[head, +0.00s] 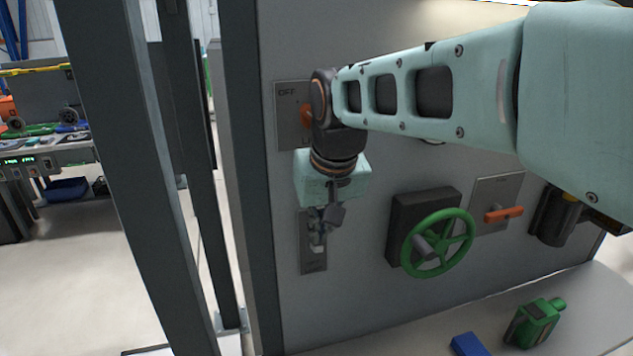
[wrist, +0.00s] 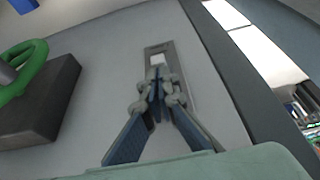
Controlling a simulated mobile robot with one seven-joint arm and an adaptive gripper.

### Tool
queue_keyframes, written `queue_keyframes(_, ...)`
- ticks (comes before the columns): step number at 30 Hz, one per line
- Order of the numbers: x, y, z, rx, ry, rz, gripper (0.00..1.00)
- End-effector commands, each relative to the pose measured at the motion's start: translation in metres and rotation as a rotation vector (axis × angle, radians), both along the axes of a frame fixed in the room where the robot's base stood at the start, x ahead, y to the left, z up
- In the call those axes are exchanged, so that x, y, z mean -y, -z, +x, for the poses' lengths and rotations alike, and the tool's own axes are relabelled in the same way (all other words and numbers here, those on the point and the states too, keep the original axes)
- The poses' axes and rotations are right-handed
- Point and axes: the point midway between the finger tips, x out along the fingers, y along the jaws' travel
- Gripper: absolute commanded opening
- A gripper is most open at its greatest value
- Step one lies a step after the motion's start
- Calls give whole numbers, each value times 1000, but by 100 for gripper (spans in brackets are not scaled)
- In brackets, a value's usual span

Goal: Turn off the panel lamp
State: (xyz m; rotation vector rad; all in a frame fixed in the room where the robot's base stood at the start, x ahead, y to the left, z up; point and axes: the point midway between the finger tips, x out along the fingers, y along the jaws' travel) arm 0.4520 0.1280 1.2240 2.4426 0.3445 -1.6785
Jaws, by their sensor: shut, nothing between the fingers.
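A narrow metal switch plate (head: 313,267) with a pale switch piece (head: 318,247) is on the grey panel, low on its left side. The plate also shows in the wrist view (wrist: 149,52), with the white switch piece (wrist: 158,60) just beyond my fingertips. My gripper (head: 318,232) is shut and empty, in front of the plate's upper part, and hides some of it. The closed fingers also show in the wrist view (wrist: 157,78). I cannot tell whether the fingertips touch the switch. I cannot make out a lamp in either view.
A plate marked OFF (head: 286,92) with an orange handle, partly hidden by my arm, is above. A green handwheel (head: 468,237) and an orange lever (head: 503,214) are to the right. A green device (head: 534,322) and blue block (head: 467,344) lie below. Dark posts (head: 140,190) stand left.

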Motion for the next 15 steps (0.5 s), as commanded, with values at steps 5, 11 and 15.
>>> queue_keyframes(5, 0, 2, -1, 12, 0, 3, 0)
queue_keyframes(11, 1, 4, -3, 45, 0, 13, 0)
queue_keyframes(15, 1, 4, -3, 59, 0, 17, 0)
